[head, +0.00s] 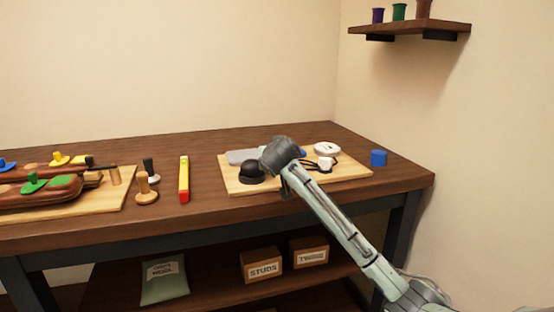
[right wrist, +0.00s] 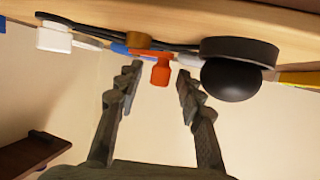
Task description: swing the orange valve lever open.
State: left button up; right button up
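The orange valve lever (right wrist: 161,72) shows in the right wrist view, beside a small brass-coloured valve body (right wrist: 138,40) on the light wooden board (right wrist: 250,15). My right gripper (right wrist: 158,76) is open, with one finger on each side of the lever in that view. Gaps show between lever and fingers; I cannot tell how deep the lever sits between them. In the head view my right arm reaches over the board (head: 240,187), and its dark end (head: 280,156) hides the lever and valve. My left gripper is not in view.
A black dome (head: 251,173) stands close left of my right arm's end; in the wrist view the dome (right wrist: 231,80) is near the right finger. A white fitting (head: 325,163) with black cord, a round white dial (head: 327,149) and a grey plate (head: 242,157) share the board.

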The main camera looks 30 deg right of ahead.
jog(key=v, duration=1.1)
jog(key=shift+s+a, duration=0.2)
jog(key=shift+a, duration=0.05)
